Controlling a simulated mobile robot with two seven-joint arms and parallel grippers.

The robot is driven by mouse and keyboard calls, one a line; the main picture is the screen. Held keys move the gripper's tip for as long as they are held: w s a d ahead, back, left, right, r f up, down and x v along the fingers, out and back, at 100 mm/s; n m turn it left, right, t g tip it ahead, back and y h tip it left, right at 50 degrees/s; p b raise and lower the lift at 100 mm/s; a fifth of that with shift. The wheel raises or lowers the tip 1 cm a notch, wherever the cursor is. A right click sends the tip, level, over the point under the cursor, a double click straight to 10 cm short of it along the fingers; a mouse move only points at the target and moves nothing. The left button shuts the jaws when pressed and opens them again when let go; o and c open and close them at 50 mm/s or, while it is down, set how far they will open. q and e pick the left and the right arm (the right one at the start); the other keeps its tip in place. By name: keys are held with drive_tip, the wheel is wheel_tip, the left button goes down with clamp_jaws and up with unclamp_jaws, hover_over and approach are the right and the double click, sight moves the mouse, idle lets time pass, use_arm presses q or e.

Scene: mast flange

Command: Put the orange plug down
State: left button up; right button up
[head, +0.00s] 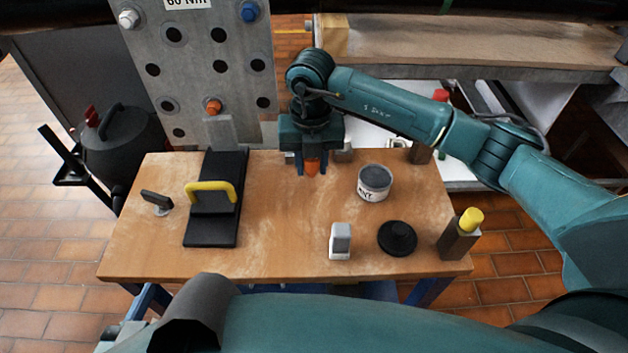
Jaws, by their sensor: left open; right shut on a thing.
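My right gripper (312,172) points down over the back middle of the wooden table (290,215). It is shut on an orange plug (312,166), whose lower part shows between the fingers. I cannot tell whether the plug touches the table top. Another orange plug (214,106) sits in a hole of the upright grey flange plate (200,60) behind the table. The fingers of my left gripper do not show.
A black stand with a yellow handle (211,190) occupies the table's left part. A labelled tin (374,183), a black round knob (397,238), a small white-grey block (340,241) and a yellow-topped block (460,234) stand to the right. The table's middle is clear.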

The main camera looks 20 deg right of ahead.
sight(311, 177)
drive_tip(key=shift+f+b, duration=0.3)
drive_tip(key=shift+f, duration=2.1)
drive_tip(key=shift+f, duration=0.15)
drive_tip(key=o, duration=1)
drive_tip(key=shift+c, duration=0.2)
drive_tip(key=shift+w+r, duration=0.1)
drive_tip(key=shift+r, duration=0.3)
wheel_tip(311, 177, up, 12)
drive_tip(key=shift+f+p, duration=0.2)
drive_tip(key=shift+p, duration=0.6)
